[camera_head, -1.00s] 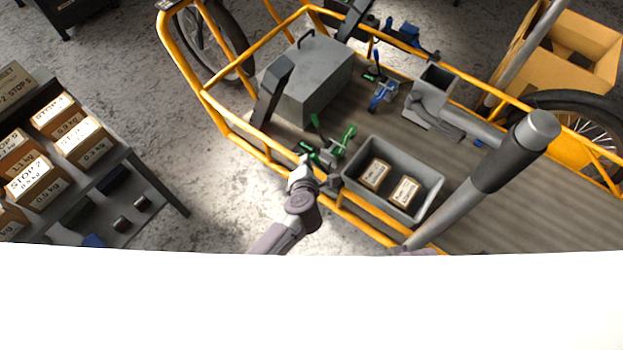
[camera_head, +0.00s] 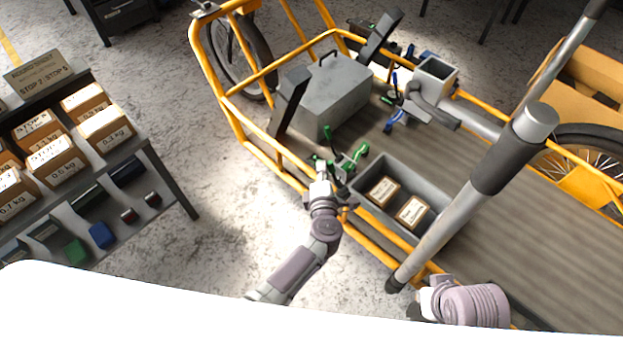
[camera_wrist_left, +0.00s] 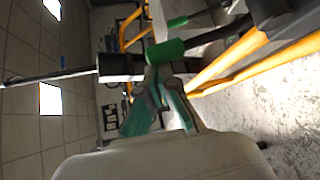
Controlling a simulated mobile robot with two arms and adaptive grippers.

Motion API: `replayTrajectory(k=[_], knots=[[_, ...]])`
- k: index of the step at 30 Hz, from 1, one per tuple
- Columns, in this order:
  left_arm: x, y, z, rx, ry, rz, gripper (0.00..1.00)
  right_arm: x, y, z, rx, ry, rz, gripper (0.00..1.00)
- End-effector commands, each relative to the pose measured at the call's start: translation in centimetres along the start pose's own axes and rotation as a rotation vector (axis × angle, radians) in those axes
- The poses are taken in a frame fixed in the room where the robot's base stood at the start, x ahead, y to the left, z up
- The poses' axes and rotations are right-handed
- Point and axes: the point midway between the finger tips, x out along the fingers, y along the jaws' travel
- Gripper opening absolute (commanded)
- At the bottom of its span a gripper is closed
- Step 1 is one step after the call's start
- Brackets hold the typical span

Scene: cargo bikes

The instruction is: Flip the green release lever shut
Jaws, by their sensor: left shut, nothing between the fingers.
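The green release lever (camera_head: 357,155) is on the near side of the cargo bed, between the grey lidded box and the open grey bin. More green parts stand just left of it. My left gripper (camera_head: 322,172) is at these green parts, at the near orange rail, shut with nothing held. In the left wrist view a green cylindrical handle end (camera_wrist_left: 165,52) on a dark stem lies just past my gripper's fingers (camera_wrist_left: 158,100). I cannot tell whether they touch. The gripper partly hides the lever's base. The right gripper is not clearly seen; only part of my right arm shows at the lower right.
The grey bin (camera_head: 362,197) holds two small boxes. A grey lidded box (camera_head: 335,98) and a blue lever (camera_head: 396,121) are farther back. A thick grey bar (camera_head: 450,220) crosses the bed on the right. A shelf (camera_head: 160,165) with cartons stands at left.

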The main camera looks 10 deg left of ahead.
Motion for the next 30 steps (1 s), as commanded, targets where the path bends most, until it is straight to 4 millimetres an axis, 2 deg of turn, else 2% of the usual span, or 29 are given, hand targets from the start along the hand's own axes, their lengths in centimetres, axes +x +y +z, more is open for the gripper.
replayTrajectory(k=[10, 14, 20, 30], knots=[[-0.1, 0.0, 0.2, -0.002, -0.003, 0.0, 0.0, 0.0, 0.0, 0.0, 0.0, -0.001, 0.0, 0.0], [-0.8, -0.1, 0.2, -0.003, -0.004, -0.002, 0.0, 0.0, 0.0, 0.0, 0.0, -0.001, 0.0, 0.0], [-4.4, -0.5, 0.0, -0.003, -0.001, -0.005, 0.0, 0.0, 0.0, 0.0, 0.0, -0.001, 0.0, 0.0], [-12.8, -2.2, -0.5, -0.001, 0.001, -0.005, 0.0, 0.0, 0.0, 0.0, 0.0, 0.0, 0.0, 0.0]])
